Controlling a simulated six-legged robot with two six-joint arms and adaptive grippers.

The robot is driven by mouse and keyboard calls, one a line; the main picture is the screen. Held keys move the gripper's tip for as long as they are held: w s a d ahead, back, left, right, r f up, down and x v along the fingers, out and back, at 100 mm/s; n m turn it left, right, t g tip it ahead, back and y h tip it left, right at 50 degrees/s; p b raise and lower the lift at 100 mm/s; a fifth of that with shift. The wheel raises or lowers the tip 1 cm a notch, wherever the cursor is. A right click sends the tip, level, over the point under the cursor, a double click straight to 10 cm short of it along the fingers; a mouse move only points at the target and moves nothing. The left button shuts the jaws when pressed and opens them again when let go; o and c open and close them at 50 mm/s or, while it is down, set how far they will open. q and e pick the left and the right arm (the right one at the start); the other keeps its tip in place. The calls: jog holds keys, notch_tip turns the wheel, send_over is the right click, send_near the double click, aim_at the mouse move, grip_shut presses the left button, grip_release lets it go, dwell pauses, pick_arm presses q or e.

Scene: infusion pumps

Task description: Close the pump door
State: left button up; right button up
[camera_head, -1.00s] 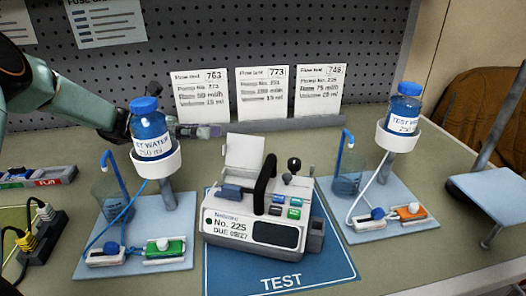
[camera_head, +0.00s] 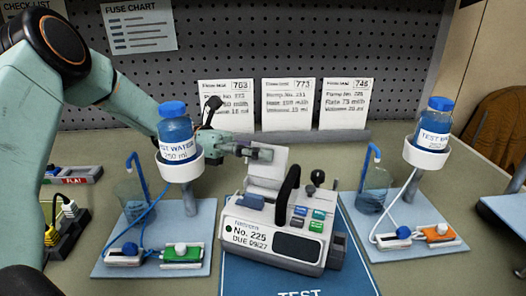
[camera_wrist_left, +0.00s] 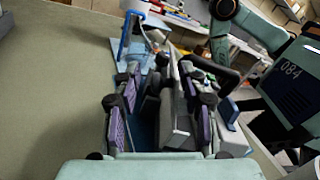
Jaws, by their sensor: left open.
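The infusion pump (camera_head: 272,240), labelled No. 225, sits on the blue TEST mat (camera_head: 245,278). Its pale door panel (camera_head: 270,166) stands raised at the pump's back left. My left gripper (camera_head: 260,153) reaches in from the left, behind the left bottle, with its fingertips at the upper part of the door. I cannot tell whether they touch it. In the left wrist view the gripper (camera_wrist_left: 160,118) is open, its purple-padded fingers apart. A grey upright panel, probably the door, shows between them. My right gripper is not in view.
A water bottle (camera_head: 176,132) in a white ring holder (camera_head: 181,167) stands close to my left arm. A second bottle (camera_head: 434,126) stands on the right. Flow-test cards (camera_head: 289,104) lean at the back by the pegboard (camera_head: 240,45).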

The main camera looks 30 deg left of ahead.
pick_arm(q)
jog(key=shift+s+r, duration=0.15)
jog(key=shift+s, duration=0.05)
jog(key=c, duration=0.3)
jog(key=shift+w, duration=0.1)
grip_shut()
jog(key=shift+s+d+r+m, duration=0.1)
jog(key=shift+s+m, duration=0.15)
jog(key=shift+m, duration=0.45)
jog(key=shift+s+r+m, duration=0.15)
jog(key=shift+s+m, duration=0.15)
jog(key=shift+m, duration=0.4)
jog(key=shift+s+d+r+m, duration=0.1)
jog(key=shift+s+m, duration=0.15)
jog(key=shift+m, duration=0.45)
jog(key=shift+o, duration=1.5)
grip_release()
